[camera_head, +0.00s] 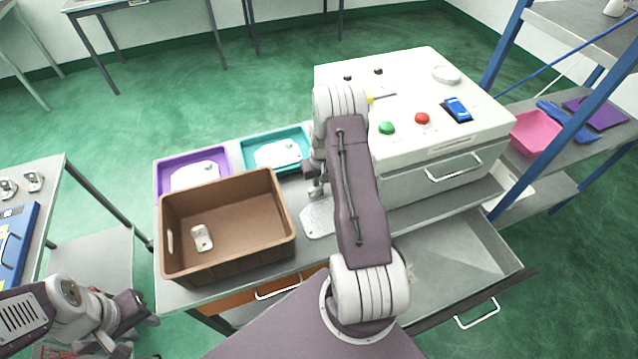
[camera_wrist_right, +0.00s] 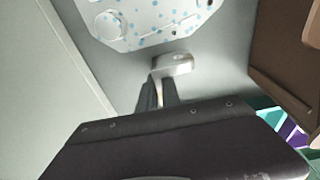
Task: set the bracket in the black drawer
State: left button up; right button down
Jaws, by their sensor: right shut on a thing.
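A small metal bracket (camera_wrist_right: 176,64) is gripped in my right gripper (camera_wrist_right: 158,92), whose fingers are closed on its near end. In the head view the bracket (camera_head: 316,191) shows small beside the right arm, just above a dotted plate; whether it touches the plate, I cannot tell. Most of the right gripper is hidden behind its arm there.
A brown crate (camera_head: 228,258) holding a small metal part (camera_head: 202,238) stands left of the arm. Purple (camera_head: 160,182) and teal (camera_head: 247,155) trays lie behind it. A white cabinet (camera_head: 420,165) with buttons stands behind the open drawer. An orange drawer (camera_head: 232,300) is under the crate.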

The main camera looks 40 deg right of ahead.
jog(key=shift+w+d+f, duration=0.1)
jog(key=shift+w+f, duration=0.05)
jog(key=shift+f, duration=0.4)
jog(key=shift+f, duration=0.1)
jog(key=c, duration=1.5)
grip_release()
jog(key=shift+c, duration=0.2)
